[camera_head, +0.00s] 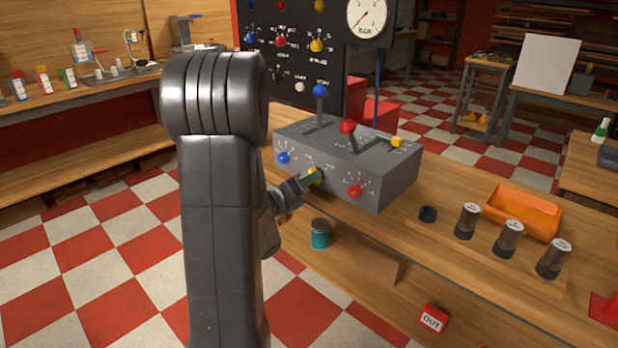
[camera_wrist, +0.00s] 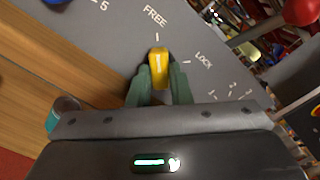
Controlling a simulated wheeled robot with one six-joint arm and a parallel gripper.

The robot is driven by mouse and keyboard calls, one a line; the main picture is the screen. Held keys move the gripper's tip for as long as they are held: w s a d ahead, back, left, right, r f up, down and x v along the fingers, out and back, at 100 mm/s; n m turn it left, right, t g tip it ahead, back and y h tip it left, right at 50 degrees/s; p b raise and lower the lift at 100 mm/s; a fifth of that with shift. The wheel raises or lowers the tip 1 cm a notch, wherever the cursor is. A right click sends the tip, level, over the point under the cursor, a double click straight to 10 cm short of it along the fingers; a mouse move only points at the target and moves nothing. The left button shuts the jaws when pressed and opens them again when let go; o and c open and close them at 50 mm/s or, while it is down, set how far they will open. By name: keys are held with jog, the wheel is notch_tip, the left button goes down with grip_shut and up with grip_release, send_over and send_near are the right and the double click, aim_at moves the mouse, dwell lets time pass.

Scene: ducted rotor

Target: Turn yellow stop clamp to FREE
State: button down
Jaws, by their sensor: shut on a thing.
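The yellow stop clamp (camera_head: 315,175) is on the front of the grey control box (camera_head: 370,184). In the wrist view the clamp (camera_wrist: 159,66) stands between the green fingers of my gripper (camera_wrist: 161,80), which are shut on its sides. Its long axis points up the picture, toward the tick under the word FREE (camera_wrist: 154,15). The word LOCK (camera_wrist: 203,60) is to the right of it. In the head view my gripper (camera_head: 305,182) meets the clamp from the lower left, and my arm covers the left of the scene.
A blue knob (camera_head: 284,158) and a red knob (camera_head: 354,191) flank the clamp on the box. Levers with blue (camera_head: 320,90) and red (camera_head: 347,126) balls rise from its top. A teal can (camera_head: 320,234) stands below. Dark cylinders (camera_head: 508,237) and an orange tray (camera_head: 524,211) are at right.

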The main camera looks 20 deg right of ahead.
jog(key=shift+f, duration=0.1)
dwell(0.3)
jog(key=c, duration=1.3)
grip_release()
jog(key=shift+a, duration=0.15)
jog(key=p+v, duration=0.1)
jog(key=v, duration=1.2)
jog(key=shift+s+a, duration=0.2)
jog(key=shift+a, duration=0.1)
jog(key=b+x, duration=0.1)
jog(key=x, duration=1.3)
jog(key=shift+a, duration=0.1)
